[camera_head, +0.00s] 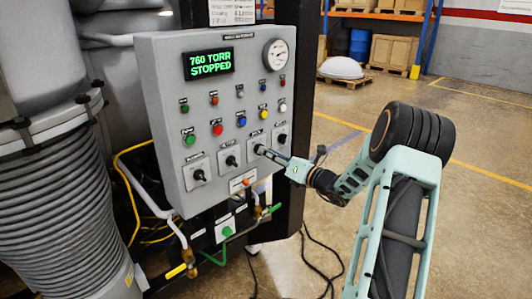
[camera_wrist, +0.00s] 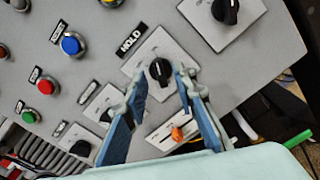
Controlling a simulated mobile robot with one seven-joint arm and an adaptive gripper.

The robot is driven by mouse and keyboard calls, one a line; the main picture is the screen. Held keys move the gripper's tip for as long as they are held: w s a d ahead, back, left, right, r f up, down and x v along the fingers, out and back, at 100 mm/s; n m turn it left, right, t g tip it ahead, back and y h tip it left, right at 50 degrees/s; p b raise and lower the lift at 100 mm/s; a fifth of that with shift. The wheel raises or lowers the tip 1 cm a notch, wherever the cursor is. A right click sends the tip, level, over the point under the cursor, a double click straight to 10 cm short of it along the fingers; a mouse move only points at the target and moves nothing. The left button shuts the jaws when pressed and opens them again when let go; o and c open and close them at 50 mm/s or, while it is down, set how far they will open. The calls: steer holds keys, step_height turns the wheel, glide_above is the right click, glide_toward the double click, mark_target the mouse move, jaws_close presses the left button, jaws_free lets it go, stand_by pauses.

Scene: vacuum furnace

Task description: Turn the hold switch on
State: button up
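The hold switch (camera_wrist: 160,71) is a black rotary knob on a light square plate, under a black HOLD label (camera_wrist: 131,40), in the wrist view. A pale mark shows on the knob; its exact setting is hard to read. My gripper (camera_wrist: 163,80) is open, with one blue-grey finger on each side of the knob. I cannot tell whether either finger touches it. In the head view, my gripper (camera_head: 266,152) reaches the grey control panel (camera_head: 165,105) from the right, at the third knob of the bottom row, and its tip partly covers that knob.
Neighbouring knobs (camera_head: 231,161) and (camera_head: 282,138) sit close on both sides. Coloured buttons (camera_head: 217,129) are above. An orange-handled part (camera_head: 249,182) and pipes lie below. The display (camera_head: 208,64) reads 760 TORR STOPPED. The floor at right is open.

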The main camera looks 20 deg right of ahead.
steer(key=v, duration=1)
